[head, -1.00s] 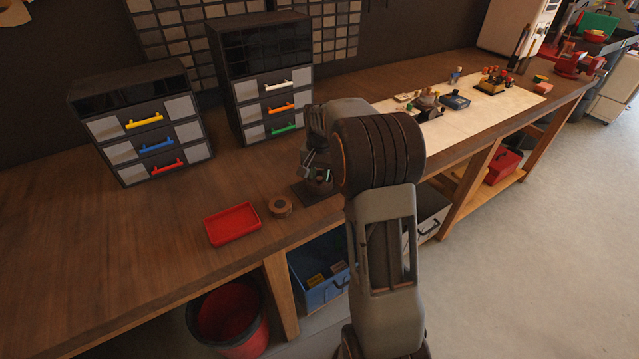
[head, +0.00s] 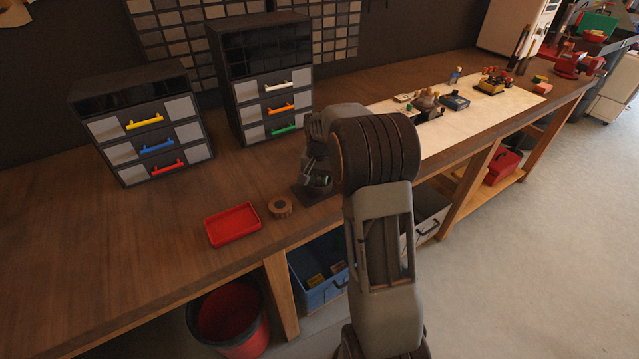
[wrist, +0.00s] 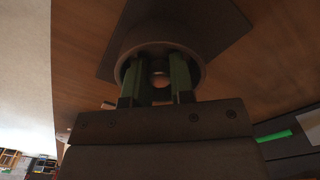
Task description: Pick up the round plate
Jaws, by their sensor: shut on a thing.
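The round plate (wrist: 160,36) is a dark grey-brown round piece with a raised rim and a bright small hole near its middle. In the wrist view it sits in front of a dark square pad on the wooden bench. My gripper (wrist: 158,80) is shut on it, with greenish fingers reaching inside the rim outline on either side of the hole. In the head view my gripper (head: 318,181) is low over the dark square pad (head: 306,196), and the wrist hides most of the plate. I cannot tell whether the plate touches the pad.
A red tray (head: 232,225) and a tan ring-shaped disc (head: 280,207) lie left of my gripper. Two drawer cabinets (head: 142,122) (head: 263,85) stand behind. A pale mat (head: 450,127) with several small parts lies to the right. The bench's left part is clear.

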